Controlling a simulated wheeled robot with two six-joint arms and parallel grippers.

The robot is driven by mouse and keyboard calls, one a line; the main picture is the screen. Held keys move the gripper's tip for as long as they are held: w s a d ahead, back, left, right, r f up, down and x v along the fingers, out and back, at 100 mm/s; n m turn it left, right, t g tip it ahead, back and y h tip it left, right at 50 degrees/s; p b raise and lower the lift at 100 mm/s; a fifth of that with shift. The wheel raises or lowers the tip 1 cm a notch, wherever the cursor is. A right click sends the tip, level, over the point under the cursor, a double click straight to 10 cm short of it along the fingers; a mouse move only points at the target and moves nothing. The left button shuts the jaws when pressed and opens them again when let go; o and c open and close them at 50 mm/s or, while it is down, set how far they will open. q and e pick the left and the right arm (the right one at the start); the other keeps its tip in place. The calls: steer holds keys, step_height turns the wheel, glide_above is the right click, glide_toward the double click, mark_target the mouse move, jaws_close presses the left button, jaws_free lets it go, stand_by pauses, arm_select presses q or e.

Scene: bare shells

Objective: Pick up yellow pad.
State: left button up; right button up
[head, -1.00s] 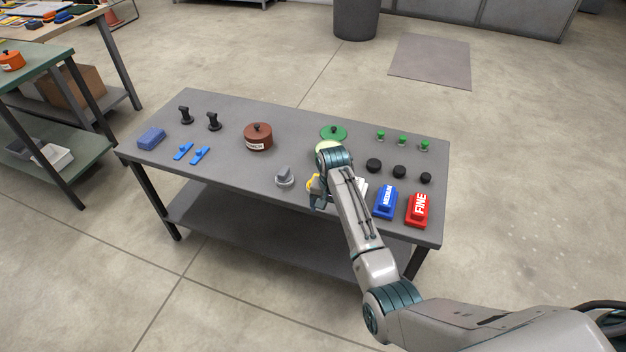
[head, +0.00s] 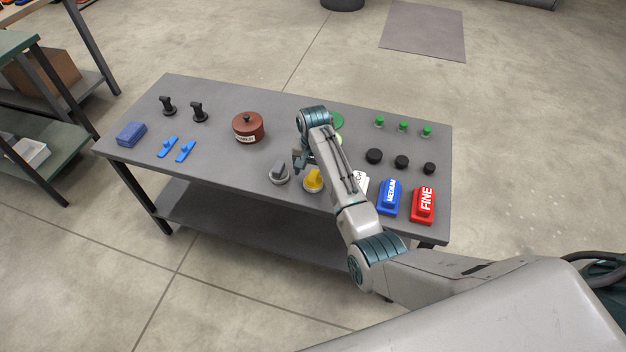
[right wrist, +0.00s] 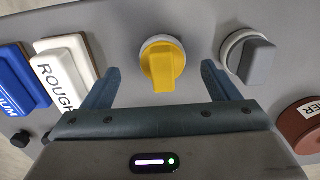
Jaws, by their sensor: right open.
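The yellow pad (head: 314,180) stands near the front edge of the grey table. It has a round pale base with a yellow disc and a block-like yellow grip on top. My right gripper (head: 302,164) hangs over the table, just up and left of the pad in the head view. In the right wrist view the yellow pad (right wrist: 162,62) lies ahead, in line with the gap between the two open fingers (right wrist: 160,76). Nothing is between the fingers. My left gripper is not in view.
A grey-gripped pad (head: 279,173) stands close left of the yellow one. A white ROUGH block (right wrist: 62,70), a blue block (head: 390,196) and a red FINE block (head: 423,204) are to its right in the head view. A brown lidded pot (head: 248,127) stands further left.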

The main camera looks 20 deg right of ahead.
mark_target(313, 175)
steer(key=f, duration=0.3)
steer(key=shift+w+f, duration=0.2)
steer(key=shift+f, duration=0.4)
steer(key=shift+c, duration=0.2)
steer(key=c, duration=1)
steer(key=shift+c, duration=0.2)
steer(key=shift+r, duration=0.5)
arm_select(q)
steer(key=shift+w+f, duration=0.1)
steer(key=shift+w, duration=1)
arm_select(e)
step_height(313, 175, up, 9)
steer(key=shift+r, duration=0.1)
